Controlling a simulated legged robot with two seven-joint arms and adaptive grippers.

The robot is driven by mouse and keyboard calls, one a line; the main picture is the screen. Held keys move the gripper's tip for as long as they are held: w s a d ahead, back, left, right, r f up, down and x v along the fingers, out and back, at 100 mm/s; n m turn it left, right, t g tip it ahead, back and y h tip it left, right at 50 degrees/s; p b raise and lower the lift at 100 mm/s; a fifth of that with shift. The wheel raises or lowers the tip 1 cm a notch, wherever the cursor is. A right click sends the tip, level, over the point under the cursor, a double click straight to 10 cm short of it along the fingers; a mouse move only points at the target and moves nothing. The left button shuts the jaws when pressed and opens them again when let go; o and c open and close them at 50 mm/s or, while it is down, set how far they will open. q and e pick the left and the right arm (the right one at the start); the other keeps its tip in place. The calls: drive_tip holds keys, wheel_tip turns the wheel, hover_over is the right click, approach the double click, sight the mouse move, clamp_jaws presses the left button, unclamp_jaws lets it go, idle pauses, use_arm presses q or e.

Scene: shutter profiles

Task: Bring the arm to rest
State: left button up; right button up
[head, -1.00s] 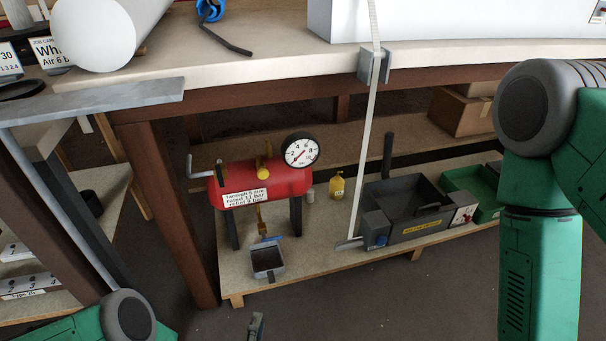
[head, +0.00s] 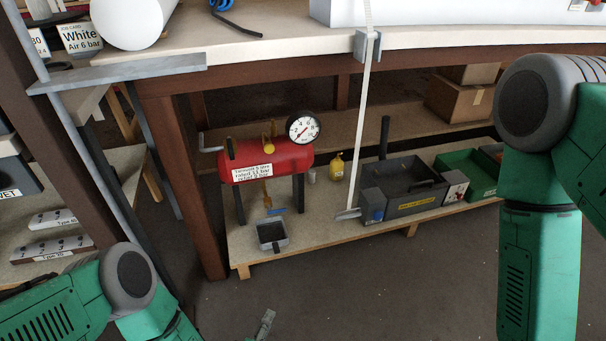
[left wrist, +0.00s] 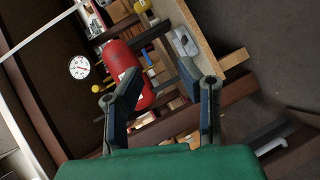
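My left arm (head: 60,310) comes in at the lower left of the head view, bent at a grey joint. A small grey part of my left gripper (head: 265,325) shows at the bottom edge. In the left wrist view the two fingers of my left gripper (left wrist: 160,72) stand apart, with nothing visible held between them. The red air tank (left wrist: 122,62) shows behind the fingers. My right arm (head: 540,240) hangs down at the right of the head view, and its gripper is out of frame.
The red tank (head: 270,160) with its gauge (head: 303,128), a small tray (head: 272,236), a yellow bottle (head: 337,166), a grey toolbox (head: 405,190) and a green bin (head: 465,172) stand on the low shelf. The workbench (head: 280,48) is above. Floor (head: 350,290) in front is clear.

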use_arm(q)
drive_tip(key=s+a+r+m+g+y, duration=0.2)
drive_tip(key=s+a+r+m+g, duration=0.4)
drive_tip(key=s+a, duration=0.35)
drive_tip(key=s+a+r+m+g+y, duration=0.2)
drive_tip(key=s+a+r+m+g, duration=0.2)
drive_tip(key=s+a+m+g, duration=0.45)
drive_tip(key=s+a+r+n+p, duration=0.1)
drive_tip(key=s+r+p, duration=0.2)
drive_tip(key=r+p, duration=1.5)
drive_tip(key=shift+a+r+n+t, duration=0.15)
drive_tip(key=shift+r+n+t, duration=0.2)
drive_tip(key=shift+r, duration=0.25)
